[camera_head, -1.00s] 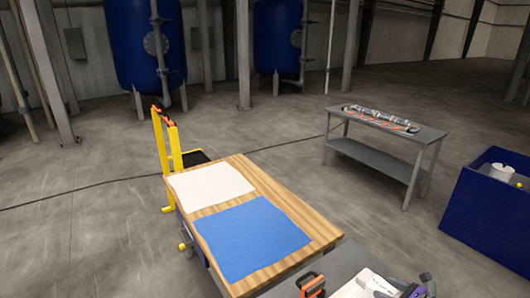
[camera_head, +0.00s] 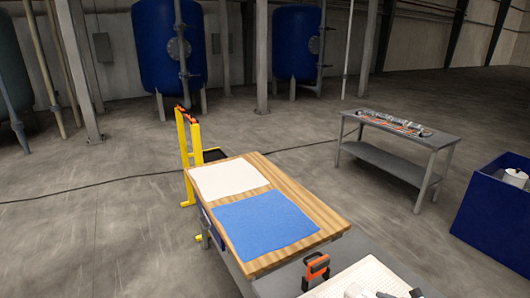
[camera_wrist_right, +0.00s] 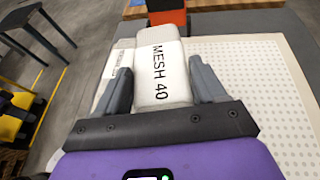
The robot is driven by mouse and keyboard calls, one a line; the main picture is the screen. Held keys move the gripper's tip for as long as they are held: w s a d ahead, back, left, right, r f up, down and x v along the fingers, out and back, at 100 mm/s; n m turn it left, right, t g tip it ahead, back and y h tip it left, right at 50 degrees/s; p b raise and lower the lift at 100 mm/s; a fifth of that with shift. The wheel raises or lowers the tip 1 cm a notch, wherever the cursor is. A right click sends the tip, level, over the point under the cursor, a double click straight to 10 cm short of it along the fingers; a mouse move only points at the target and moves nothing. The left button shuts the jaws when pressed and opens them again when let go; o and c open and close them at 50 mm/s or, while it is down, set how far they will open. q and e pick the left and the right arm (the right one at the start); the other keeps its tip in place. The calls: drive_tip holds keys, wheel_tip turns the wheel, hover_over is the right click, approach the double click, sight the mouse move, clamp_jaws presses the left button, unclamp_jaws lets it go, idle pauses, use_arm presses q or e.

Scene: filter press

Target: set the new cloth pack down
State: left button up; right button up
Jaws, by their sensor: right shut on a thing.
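The white cloth pack (camera_wrist_right: 160,75) is labelled MESH 40. My right gripper (camera_wrist_right: 160,80) is shut on it, with one grey finger on each side. The pack is over the left part of a white perforated board (camera_wrist_right: 265,90); I cannot tell whether it touches the board. In the head view, the board (camera_head: 345,282) lies at the bottom edge, and my right gripper (camera_head: 385,295) is partly cut off there. My left gripper is in neither view.
An orange and black object (camera_head: 316,268) stands beside the board. A wooden-topped table (camera_head: 318,213) holds a white cloth (camera_head: 228,177) and a blue cloth (camera_head: 262,224). A grey bench (camera_head: 385,160) with parts and a blue bin (camera_head: 490,220) stand to the right.

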drive_tip(key=s+a, duration=0.1)
drive_tip(key=a, duration=0.2)
drive_tip(key=a+n+g+y, duration=0.1)
drive_tip(key=a, duration=0.3)
drive_tip(key=s+a+n+y, duration=0.1)
drive_tip(key=a, duration=0.3)
drive_tip(key=shift+s+a+f+g, duration=0.25)
drive_tip(key=shift+s+f+g, duration=0.05)
drive_tip(key=shift+f+g, duration=0.1)
drive_tip(key=s+a+n+g+y, duration=0.1)
drive_tip(key=s+a, duration=0.2)
drive_tip(key=a, duration=0.5)
drive_tip(key=shift+s+f+n+b, duration=0.25)
drive_tip(key=shift+s+n+b, duration=0.15)
drive_tip(key=shift+b, duration=0.05)
drive_tip(key=shift+d, duration=0.15)
